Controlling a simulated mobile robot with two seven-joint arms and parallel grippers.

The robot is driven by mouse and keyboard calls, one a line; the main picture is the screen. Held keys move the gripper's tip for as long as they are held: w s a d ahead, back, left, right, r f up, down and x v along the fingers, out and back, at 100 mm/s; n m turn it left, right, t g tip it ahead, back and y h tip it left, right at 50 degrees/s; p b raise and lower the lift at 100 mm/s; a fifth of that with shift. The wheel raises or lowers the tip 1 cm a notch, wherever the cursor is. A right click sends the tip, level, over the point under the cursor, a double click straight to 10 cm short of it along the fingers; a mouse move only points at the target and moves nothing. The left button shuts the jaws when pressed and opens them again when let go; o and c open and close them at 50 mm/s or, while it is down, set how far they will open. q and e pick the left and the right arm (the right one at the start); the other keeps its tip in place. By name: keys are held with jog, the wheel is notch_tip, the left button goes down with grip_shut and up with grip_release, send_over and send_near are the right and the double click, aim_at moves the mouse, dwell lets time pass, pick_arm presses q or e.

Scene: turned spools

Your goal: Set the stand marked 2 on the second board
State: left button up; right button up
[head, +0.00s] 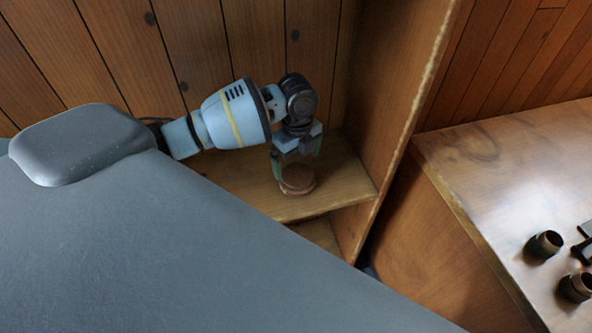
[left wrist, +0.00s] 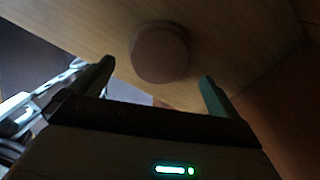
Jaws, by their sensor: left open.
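A round brown stand (head: 298,183) sits upright on a wooden shelf board (head: 345,186), near its front edge. No number shows on it, so I cannot tell whether it is the one marked 2. My left gripper (head: 297,160) points down just above the stand, open and empty. In the left wrist view the stand (left wrist: 160,52) appears as a dim disc between the two spread fingers (left wrist: 156,72), with space on both sides. Whether the fingertips reach down beside it is unclear. My right gripper cannot be made out.
A tall side panel (head: 395,100) closes the shelf on the right. Another board (head: 318,235) shows below. A wooden table (head: 490,190) at the right holds dark hollow cups (head: 544,245) and a dark item cut by the picture edge. A plank wall (head: 190,45) stands behind.

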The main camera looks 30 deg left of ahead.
aim_at(297, 174)
pick_arm(q)
notch_tip(297, 174, up, 6)
jog(key=shift+f, duration=0.1)
dwell(0.4)
